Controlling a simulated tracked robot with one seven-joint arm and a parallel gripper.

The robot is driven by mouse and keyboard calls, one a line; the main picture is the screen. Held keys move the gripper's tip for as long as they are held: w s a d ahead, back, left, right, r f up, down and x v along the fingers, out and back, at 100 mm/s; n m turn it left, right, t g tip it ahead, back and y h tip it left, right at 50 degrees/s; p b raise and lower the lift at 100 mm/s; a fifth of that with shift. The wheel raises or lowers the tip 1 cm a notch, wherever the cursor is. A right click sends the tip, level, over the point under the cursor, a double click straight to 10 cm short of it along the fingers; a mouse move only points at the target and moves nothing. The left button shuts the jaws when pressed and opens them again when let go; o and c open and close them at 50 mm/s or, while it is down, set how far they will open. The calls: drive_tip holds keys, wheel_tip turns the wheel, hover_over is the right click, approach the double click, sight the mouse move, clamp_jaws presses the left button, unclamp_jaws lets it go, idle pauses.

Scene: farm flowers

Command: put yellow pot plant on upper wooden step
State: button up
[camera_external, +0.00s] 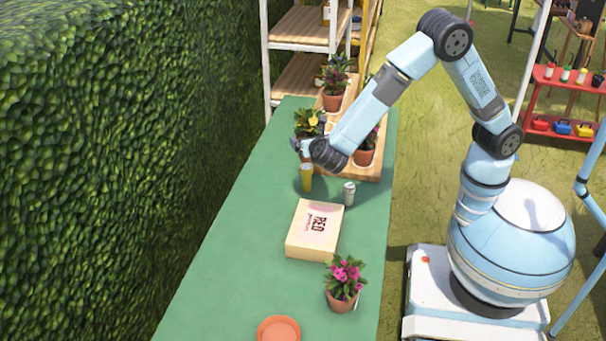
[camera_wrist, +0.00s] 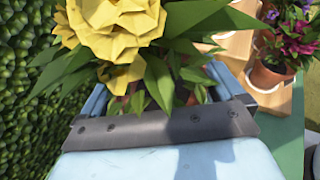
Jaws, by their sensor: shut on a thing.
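The yellow pot plant (camera_external: 312,121) is held above the green table, at the left side of the wooden steps (camera_external: 372,174). In the wrist view its yellow flowers (camera_wrist: 115,35) and green leaves fill the upper left. My gripper (camera_external: 303,146) is shut on this plant, with a finger on either side of it in the wrist view (camera_wrist: 165,98). Leaves and fingers hide most of its pot. The wooden steps show again in the wrist view (camera_wrist: 238,47), right of the plant. My arm hides part of them in the external view.
A purple-flowered plant (camera_external: 335,85) and a red-flowered plant (camera_external: 364,152) stand on the wooden steps. A yellowish container (camera_external: 306,178), a can (camera_external: 349,193), a box (camera_external: 314,229), a pink-flowered plant (camera_external: 344,282) and an orange saucer (camera_external: 279,330) are on the table. A hedge (camera_external: 110,150) borders the left.

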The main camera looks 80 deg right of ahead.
drive_tip(key=s+d+r+m+g+h, duration=0.1)
drive_tip(key=s+d+r+m+g, duration=0.1)
drive_tip(key=s+d+r, duration=0.55)
drive_tip(key=s+d+r+m+g, duration=0.1)
drive_tip(key=s+d+r, duration=0.55)
drive_tip(key=d, duration=0.65)
drive_tip(key=w+f, duration=0.8)
drive_tip(key=w+d+f, duration=0.1)
drive_tip(key=w+f, duration=0.3)
drive_tip(key=shift+w, duration=0.1)
drive_tip(key=shift+f, duration=1.5)
drive_tip(key=o, duration=1)
drive_tip(key=shift+f, duration=0.1)
